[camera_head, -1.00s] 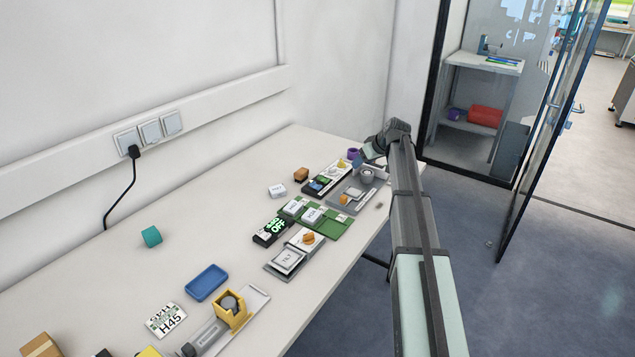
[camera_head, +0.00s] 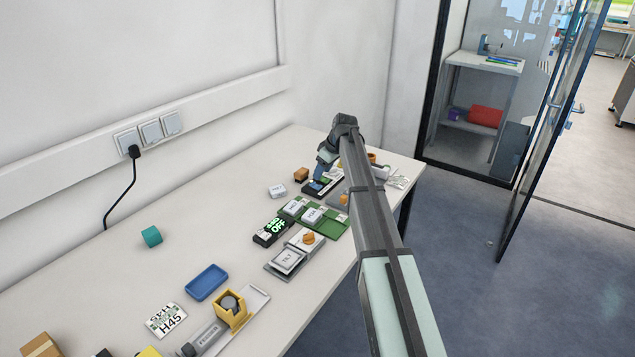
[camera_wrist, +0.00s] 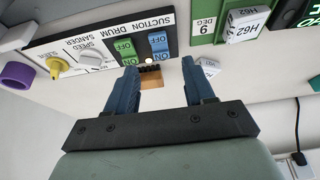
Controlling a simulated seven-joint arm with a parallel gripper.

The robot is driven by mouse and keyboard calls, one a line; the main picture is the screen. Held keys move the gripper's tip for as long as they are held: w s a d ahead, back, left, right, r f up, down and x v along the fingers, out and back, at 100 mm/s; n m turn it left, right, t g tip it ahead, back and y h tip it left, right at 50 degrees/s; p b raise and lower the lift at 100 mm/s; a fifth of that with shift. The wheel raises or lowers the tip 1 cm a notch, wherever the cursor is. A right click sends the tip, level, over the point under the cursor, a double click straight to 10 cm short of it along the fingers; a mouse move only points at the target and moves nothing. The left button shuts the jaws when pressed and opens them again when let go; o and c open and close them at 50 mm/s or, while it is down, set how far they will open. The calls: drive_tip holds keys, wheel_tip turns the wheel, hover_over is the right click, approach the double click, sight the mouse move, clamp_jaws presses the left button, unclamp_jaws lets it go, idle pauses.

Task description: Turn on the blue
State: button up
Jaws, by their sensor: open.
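The blue ON/OFF switch (camera_wrist: 158,43) sits at the end of a black and white control panel (camera_wrist: 85,50), under the upside-down word SUCTION in the wrist view. A green ON/OFF switch (camera_wrist: 125,49) is beside it, in the DRUM SANDER section. I cannot tell which way either rocker is tipped. My gripper (camera_wrist: 159,66) is open and empty. Its two blue fingers point towards the panel, one near each side of the blue switch's line, apart from it as far as I can see. In the head view my gripper (camera_head: 320,171) is above the panel, partly hiding it.
A small brown block (camera_wrist: 151,81) lies near the fingers. A green board (camera_wrist: 203,20) is beside the panel. The table near the wall (camera_head: 215,190) is mostly clear.

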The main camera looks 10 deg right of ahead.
sight(315, 186)
drive_tip(key=x, duration=0.6)
drive_tip(key=shift+w+f, duration=0.1)
drive_tip(key=shift+f, duration=0.15)
drive_tip(key=shift+c, duration=0.5)
